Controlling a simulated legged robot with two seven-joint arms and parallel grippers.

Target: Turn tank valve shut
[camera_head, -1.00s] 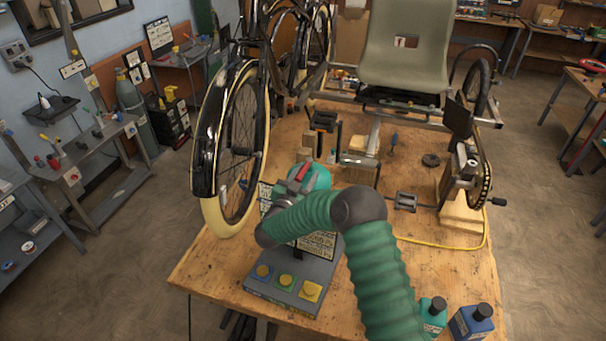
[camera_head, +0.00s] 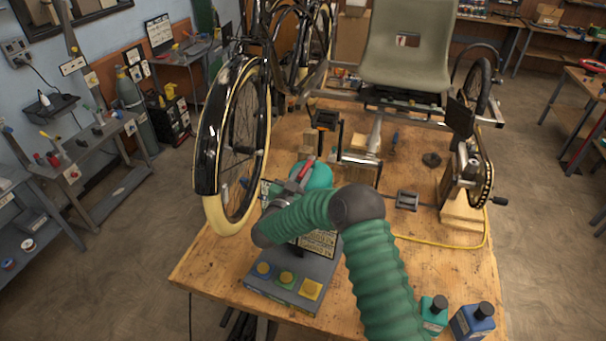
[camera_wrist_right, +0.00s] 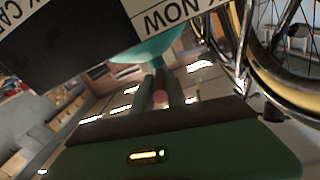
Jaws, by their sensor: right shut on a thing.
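A teal rounded tank (camera_head: 319,175) stands at the back of a grey stand (camera_head: 290,280) on the wooden bench. A red lever (camera_head: 308,170), which looks like the valve handle, shows beside the tank's top. My right arm reaches across the stand, and its gripper (camera_head: 298,180) is at the lever, partly hidden by my wrist. In the right wrist view, the gripper's dark fingers (camera_wrist_right: 160,88) are shut on a small red part between them, with the teal tank (camera_wrist_right: 160,48) just beyond. My left gripper does not show.
The stand carries blue, green and yellow buttons and a printed sign (camera_head: 318,243). A trike wheel (camera_head: 232,150) stands close left of it. A teal bottle (camera_head: 433,314) and a blue bottle (camera_head: 472,320) stand at the front right. A yellow cable (camera_head: 440,244) crosses the bench.

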